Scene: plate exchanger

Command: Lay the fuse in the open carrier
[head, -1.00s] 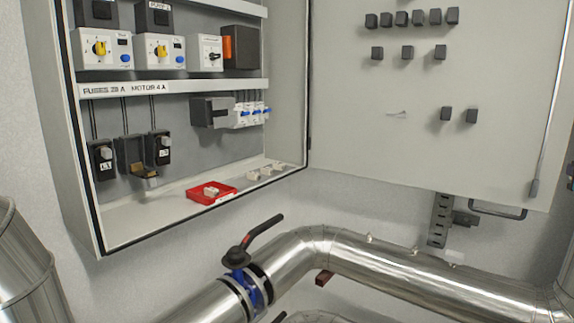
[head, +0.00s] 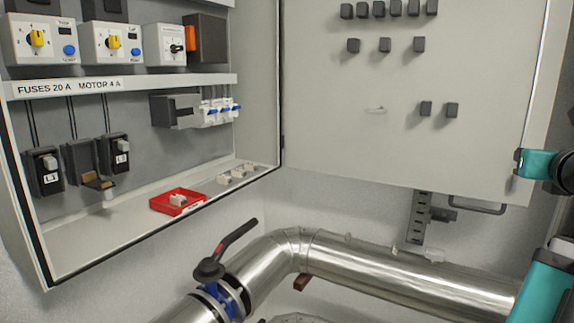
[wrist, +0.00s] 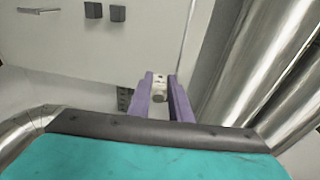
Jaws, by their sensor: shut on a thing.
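My gripper (wrist: 160,92) shows in the wrist view, its two purple fingers shut on a small white fuse (wrist: 159,86). In the head view only teal parts of my arm show at the right edge, and the gripper is out of that view. The open carrier (head: 97,182) is tipped out and down from the middle fuse holder (head: 81,160), low on the left in the cabinet, with brass-coloured parts showing. The closed holders L1 (head: 44,170) and L3 (head: 115,154) stand on either side. My gripper is well away from the carrier.
A red tray (head: 160,206) with a pale fuse-like piece (head: 178,200) sits on the cabinet floor, and several white pieces (head: 236,173) lie behind it. The open cabinet door (head: 340,130) is at right. A pipe (head: 400,266) and a black-handled valve (head: 222,262) are below.

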